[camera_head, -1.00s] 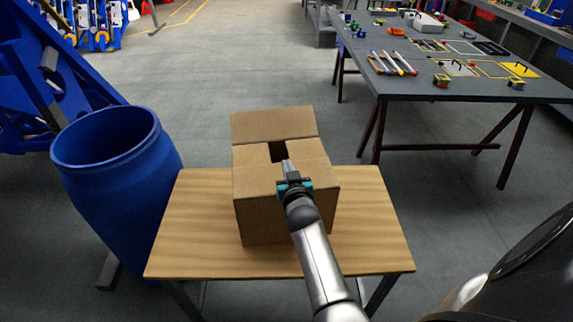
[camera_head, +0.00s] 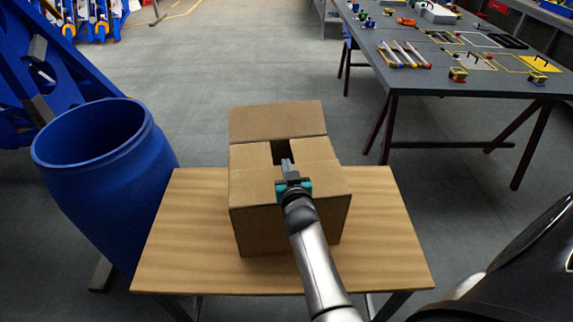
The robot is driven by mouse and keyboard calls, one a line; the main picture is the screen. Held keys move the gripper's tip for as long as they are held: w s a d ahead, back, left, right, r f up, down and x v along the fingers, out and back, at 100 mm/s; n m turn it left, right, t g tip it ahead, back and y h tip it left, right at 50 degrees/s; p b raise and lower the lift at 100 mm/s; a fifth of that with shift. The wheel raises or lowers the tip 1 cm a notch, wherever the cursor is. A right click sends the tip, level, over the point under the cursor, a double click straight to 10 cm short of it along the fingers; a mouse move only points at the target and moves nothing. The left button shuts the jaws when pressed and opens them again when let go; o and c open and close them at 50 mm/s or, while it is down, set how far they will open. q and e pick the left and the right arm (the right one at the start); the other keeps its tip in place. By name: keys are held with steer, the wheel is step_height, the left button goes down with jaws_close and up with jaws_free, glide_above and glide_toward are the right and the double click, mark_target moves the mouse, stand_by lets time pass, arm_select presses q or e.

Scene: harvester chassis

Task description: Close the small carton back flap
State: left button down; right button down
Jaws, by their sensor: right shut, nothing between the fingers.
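A small brown carton (camera_head: 285,232) stands on a wooden table. Its back flap (camera_head: 277,121) is up and leans away at the far edge. The two side flaps lie folded inward, with a dark gap between them towards the back. My right gripper (camera_head: 288,166) is shut and empty, over the carton top at the near end of the gap. Whether its fingertips touch the cardboard I cannot tell. The gripper and wrist hide part of the carton's top and front. My left gripper is out of view.
The wooden table (camera_head: 180,245) has bare room on both sides of the carton. A blue barrel (camera_head: 105,185) stands close to its left edge. A dark workbench (camera_head: 440,85) with markers and small tools stands at the back right. Open floor lies behind the carton.

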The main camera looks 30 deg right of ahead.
steer(key=shift+s, duration=0.1)
steer(key=shift+f+p, duration=0.3)
steer(key=shift+p, duration=0.15)
steer(key=shift+f, duration=0.25)
steer(key=shift+f+g, duration=0.25)
steer(key=shift+g, duration=0.05)
